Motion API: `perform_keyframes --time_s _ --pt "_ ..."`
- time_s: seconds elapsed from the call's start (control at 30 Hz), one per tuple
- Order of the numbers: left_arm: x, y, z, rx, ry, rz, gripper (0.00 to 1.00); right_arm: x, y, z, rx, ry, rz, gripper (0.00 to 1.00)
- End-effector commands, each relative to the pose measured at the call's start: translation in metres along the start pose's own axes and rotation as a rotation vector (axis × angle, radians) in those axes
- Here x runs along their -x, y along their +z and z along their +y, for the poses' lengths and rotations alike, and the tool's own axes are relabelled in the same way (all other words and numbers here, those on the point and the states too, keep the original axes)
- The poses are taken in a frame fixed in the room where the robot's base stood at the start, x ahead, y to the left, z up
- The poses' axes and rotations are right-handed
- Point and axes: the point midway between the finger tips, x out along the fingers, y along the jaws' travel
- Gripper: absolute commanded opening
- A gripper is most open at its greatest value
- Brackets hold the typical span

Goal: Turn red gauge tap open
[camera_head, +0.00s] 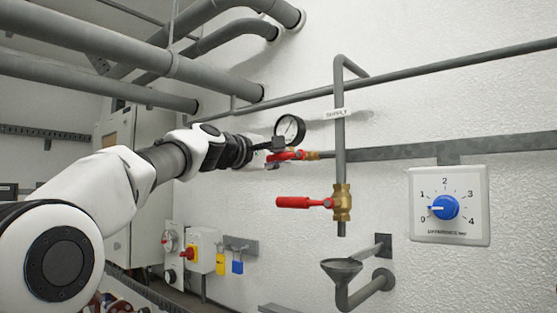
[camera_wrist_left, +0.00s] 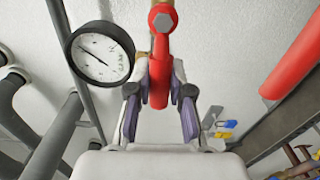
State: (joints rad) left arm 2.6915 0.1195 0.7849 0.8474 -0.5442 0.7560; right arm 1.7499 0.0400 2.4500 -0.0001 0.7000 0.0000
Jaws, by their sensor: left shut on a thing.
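The red gauge tap (camera_head: 288,155) is on a brass fitting beside the supply pipe, just below the round pressure gauge (camera_head: 290,130). My left gripper (camera_head: 268,153) reaches it from the left. In the left wrist view the red tap handle (camera_wrist_left: 160,75) runs down between the two fingers of my left gripper (camera_wrist_left: 160,108), which is shut on it. The gauge also shows in that view (camera_wrist_left: 101,52), left of the handle, its needle pointing to the upper left. My right gripper is in neither view.
Below right, a second red lever (camera_head: 293,202) points left from a brass valve (camera_head: 342,203) on the supply pipe, above a funnel (camera_head: 341,270). A blue dial (camera_head: 444,207) is on the wall at right. Grey pipes (camera_head: 130,65) run overhead at left.

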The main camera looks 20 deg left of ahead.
Motion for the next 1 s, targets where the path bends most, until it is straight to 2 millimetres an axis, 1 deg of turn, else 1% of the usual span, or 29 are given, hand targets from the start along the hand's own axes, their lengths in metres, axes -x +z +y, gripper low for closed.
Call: perform_keyframes --time_s 0.03,0.1,0.33,0.7,0.73,0.8,1.0 --pt "0.0015 -0.0004 0.0066 -0.018 0.011 0.004 0.00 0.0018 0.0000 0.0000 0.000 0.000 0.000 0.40" --pt "0.0016 -0.0003 0.0080 -0.042 0.011 0.004 0.00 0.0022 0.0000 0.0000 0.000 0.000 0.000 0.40" --pt "0.0020 0.0000 0.0106 -0.084 0.013 0.004 0.00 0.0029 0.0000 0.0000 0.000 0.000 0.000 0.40" --pt "0.0024 0.0001 0.0117 -0.090 0.014 0.005 0.00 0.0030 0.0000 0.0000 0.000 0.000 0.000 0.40" --pt "0.0024 0.0002 0.0118 -0.090 0.014 0.005 0.27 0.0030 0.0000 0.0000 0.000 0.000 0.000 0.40" --pt "0.0023 0.0002 0.0113 -0.090 0.013 0.004 0.47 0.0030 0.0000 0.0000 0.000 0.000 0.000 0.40" --pt "0.0013 0.0002 0.0084 -0.089 0.008 0.003 0.47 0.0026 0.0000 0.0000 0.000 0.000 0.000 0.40"
